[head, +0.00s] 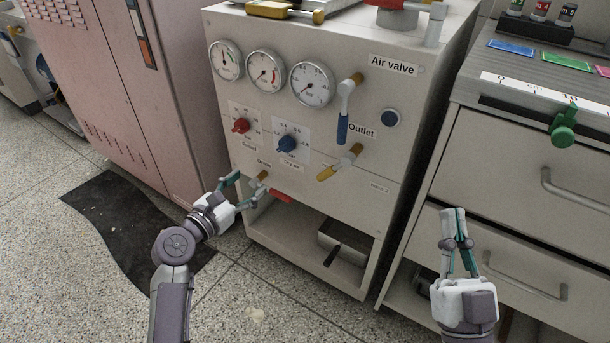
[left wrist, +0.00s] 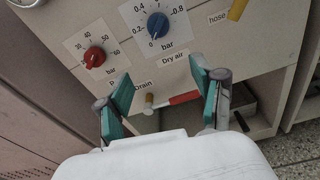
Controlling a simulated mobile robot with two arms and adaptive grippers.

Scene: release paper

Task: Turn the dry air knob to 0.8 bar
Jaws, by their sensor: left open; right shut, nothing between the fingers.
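The dry air knob (head: 287,143) is blue and sits on a white dial plate on the cabinet front, right of a red knob. In the left wrist view the blue knob (left wrist: 157,25) is at the top, with a scale marked 0 to 0.8 bar and a "Dry air" label below. I cannot tell its setting for sure. My left gripper (head: 243,188) is open and empty, below and left of the blue knob, apart from it. Its spread fingers (left wrist: 160,75) also show in the left wrist view. My right gripper (head: 453,213) is shut and empty, before the drawers at right.
The red knob (head: 240,125) is close left of the blue one. A drain valve with red handle (head: 282,195) lies near my left fingers. The air valve handle (head: 343,125) and a yellow-handled valve (head: 327,173) stick out at right. Three gauges (head: 266,72) are above.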

